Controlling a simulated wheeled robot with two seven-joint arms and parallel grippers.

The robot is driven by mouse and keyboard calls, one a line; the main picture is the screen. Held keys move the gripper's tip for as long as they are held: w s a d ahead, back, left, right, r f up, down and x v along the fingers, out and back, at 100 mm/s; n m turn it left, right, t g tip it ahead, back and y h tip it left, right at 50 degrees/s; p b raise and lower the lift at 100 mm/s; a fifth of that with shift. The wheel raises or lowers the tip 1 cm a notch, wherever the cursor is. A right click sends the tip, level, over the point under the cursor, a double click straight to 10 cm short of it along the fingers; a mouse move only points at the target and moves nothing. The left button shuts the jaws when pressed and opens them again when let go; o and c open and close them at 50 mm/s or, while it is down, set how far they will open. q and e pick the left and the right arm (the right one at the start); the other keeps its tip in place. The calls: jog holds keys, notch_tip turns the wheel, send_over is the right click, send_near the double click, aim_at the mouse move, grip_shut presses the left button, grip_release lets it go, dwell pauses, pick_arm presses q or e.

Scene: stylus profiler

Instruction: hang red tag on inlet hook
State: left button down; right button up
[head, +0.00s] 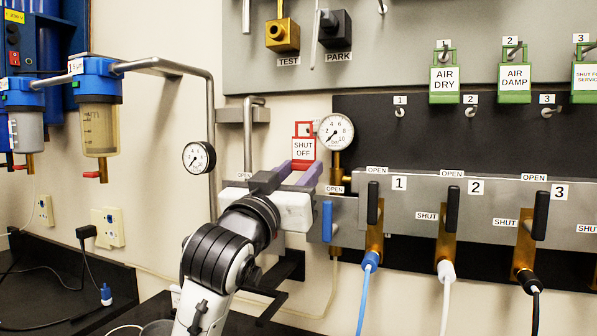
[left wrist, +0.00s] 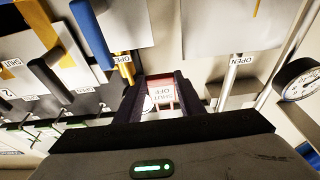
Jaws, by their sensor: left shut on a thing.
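The red tag (head: 303,149), with a white "SHUT OFF" face, is upright between the fingertips of my left gripper (head: 302,172), which is shut on it. It stands in front of the wall, just left of the round pressure gauge (head: 335,132). In the left wrist view the tag (left wrist: 163,97) appears upside down between the dark fingers of the gripper (left wrist: 157,92). A small metal piece shows beside the tag's top in the head view. I cannot tell whether it is the inlet hook or whether the tag touches it. My right gripper is in neither view.
The blue-handled valve (head: 327,221) sits just right of my left gripper. A vertical pipe (head: 248,140) and a small gauge (head: 199,157) are to its left. Green tags (head: 444,79) hang at upper right, above empty numbered hooks (head: 400,112). Black-handled valves (head: 452,208) line the right.

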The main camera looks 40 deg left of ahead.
pick_arm(q)
jog(key=shift+w+a+p, duration=0.25)
jog(key=shift+w, duration=0.75)
jog(key=shift+w+a+p, duration=0.2)
jog(key=shift+w+a, duration=0.05)
jog(key=shift+w, duration=0.75)
jog(key=shift+f, duration=0.5)
jog(key=c, duration=1.1)
grip_release()
jog(key=shift+d, duration=0.1)
jog(key=shift+c, duration=0.4)
